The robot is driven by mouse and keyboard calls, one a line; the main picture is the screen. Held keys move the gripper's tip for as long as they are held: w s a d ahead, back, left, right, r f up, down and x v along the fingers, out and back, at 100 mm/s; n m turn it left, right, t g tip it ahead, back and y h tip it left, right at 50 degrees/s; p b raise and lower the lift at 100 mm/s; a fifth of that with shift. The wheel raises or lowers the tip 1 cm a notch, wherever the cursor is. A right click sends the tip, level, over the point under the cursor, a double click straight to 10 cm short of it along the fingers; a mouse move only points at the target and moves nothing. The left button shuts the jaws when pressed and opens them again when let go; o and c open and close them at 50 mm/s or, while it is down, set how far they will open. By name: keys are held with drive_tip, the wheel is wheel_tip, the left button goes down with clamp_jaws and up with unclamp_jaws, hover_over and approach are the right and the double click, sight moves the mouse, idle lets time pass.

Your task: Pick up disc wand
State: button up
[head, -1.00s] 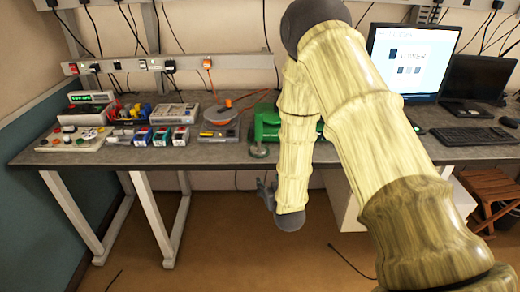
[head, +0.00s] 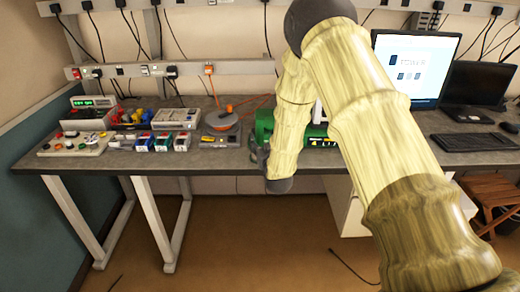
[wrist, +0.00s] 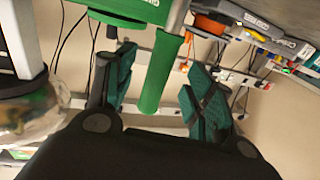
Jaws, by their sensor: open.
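A green rod-like handle with a grey stem, which looks like the disc wand (wrist: 162,75), shows in the wrist view between my gripper's two fingers. Its disc end is not clear to me there. My gripper (wrist: 158,92) is open, with a dark teal pad on either side of the handle and gaps showing at both sides. In the head view my gripper (head: 260,156) is at the bench's front edge, in front of the green case, and hides the wand.
A green case (head: 264,124) stands behind my gripper. The bench (head: 225,158) holds an orange-and-grey reel (head: 221,120) and several small devices to the left, and a monitor (head: 415,65) to the right. A clear rounded vessel (wrist: 30,115) is close at left in the wrist view.

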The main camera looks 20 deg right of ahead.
sight(261, 136)
drive_tip(key=w, duration=0.1)
drive_tip(key=w+p, duration=0.1)
drive_tip(key=w, duration=0.1)
drive_tip(key=shift+w+d+r, duration=0.1)
drive_tip(key=shift+w+r, duration=0.1)
drive_tip(key=shift+r, duration=0.05)
drive_tip(key=shift+w+f+p, duration=0.15)
drive_tip(key=shift+w+p, duration=0.2)
drive_tip(key=shift+w, duration=0.2)
drive_tip(key=shift+c, duration=0.2)
clamp_jaws()
